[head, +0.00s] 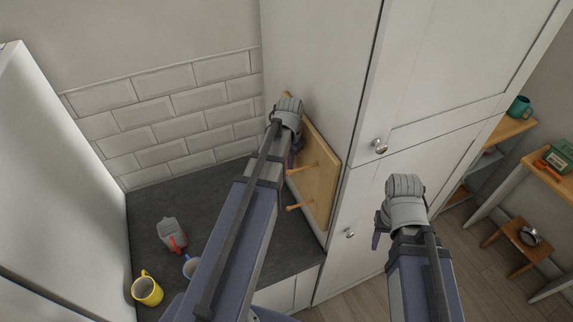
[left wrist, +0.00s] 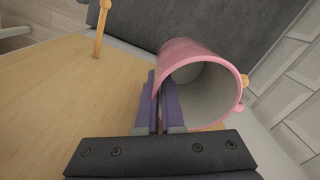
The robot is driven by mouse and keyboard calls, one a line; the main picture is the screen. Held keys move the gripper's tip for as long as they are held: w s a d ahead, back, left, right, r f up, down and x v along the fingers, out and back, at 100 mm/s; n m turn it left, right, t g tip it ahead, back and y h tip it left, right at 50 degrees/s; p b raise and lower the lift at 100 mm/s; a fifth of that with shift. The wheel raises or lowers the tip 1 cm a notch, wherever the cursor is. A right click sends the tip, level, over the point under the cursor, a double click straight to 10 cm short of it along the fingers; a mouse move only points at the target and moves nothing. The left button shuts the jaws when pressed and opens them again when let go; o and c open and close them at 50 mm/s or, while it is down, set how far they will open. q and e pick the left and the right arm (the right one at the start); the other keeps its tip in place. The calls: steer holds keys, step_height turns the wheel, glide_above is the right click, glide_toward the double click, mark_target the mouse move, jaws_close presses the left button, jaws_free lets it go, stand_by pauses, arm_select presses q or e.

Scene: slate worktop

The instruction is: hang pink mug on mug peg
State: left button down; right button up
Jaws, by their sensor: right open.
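The pink mug (left wrist: 205,65) shows in the left wrist view, tipped on its side with its open mouth toward the camera. My left gripper (left wrist: 157,100) has its two fingers close together at the mug's rim, with the wall between them. A wooden peg end (left wrist: 244,80) shows just beside the mug's right side, near a bit of its handle (left wrist: 239,106); I cannot tell whether the handle is around the peg. In the head view my left gripper (head: 294,155) is at the wooden peg board (head: 322,165), and my arm hides the mug. My right gripper (head: 379,232) is open and empty.
Other pegs (head: 300,207) stick out of the board, one also in the left wrist view (left wrist: 101,30). On the slate worktop (head: 150,207) stand a yellow mug (head: 147,290), a grey container with red (head: 171,234) and a blue-grey mug (head: 190,267). A tall cabinet (head: 420,90) stands right.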

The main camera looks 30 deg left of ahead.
arm_select(q)
steer(key=shift+w+d, duration=0.1)
steer(key=shift+w, duration=0.05)
steer(key=c, duration=1)
jaws_free()
steer(key=shift+w, duration=0.1)
steer(key=shift+r, duration=0.1)
